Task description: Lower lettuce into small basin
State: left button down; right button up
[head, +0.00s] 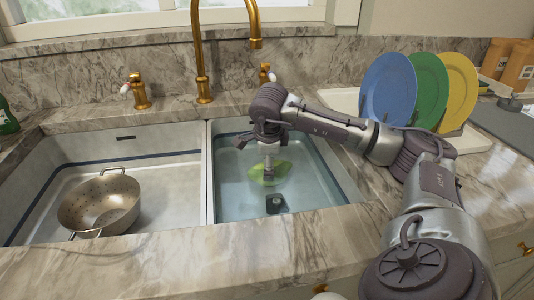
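The green lettuce (282,170) is in the small right basin (226,195), which holds clear bluish water. It lies at or in the water near the middle of the basin; its exact depth is hard to judge. My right gripper (268,178) points down into this basin from above. Its fingertips overlap the lettuce in the picture and partly cover it. The fingers are seen too small and edge-on to show whether they grip it. My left gripper is not in view.
A metal colander (100,203) stands in the larger left basin (165,165). A divider (209,180) separates the basins. A brass faucet (200,60) rises behind them. Blue (388,88), green (427,90) and yellow (459,88) plates stand at the right. A dark drain piece (275,204) sits in the right basin.

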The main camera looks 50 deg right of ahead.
jog(key=v, duration=1.2)
